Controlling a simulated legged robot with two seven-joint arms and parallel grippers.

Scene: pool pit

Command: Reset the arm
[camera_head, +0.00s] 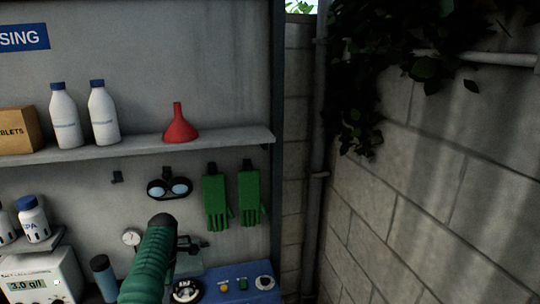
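A green ribbed, tube-like part (150,262) with a dark rounded end rises from the bottom edge, left of centre. It may be a link of one of my arms, but I cannot tell which.
A shelf (150,151) holds white bottles, a box and a red funnel (179,125). Goggles (169,188) and green gloves (217,199) hang below. A block wall (430,190) closes the right side.

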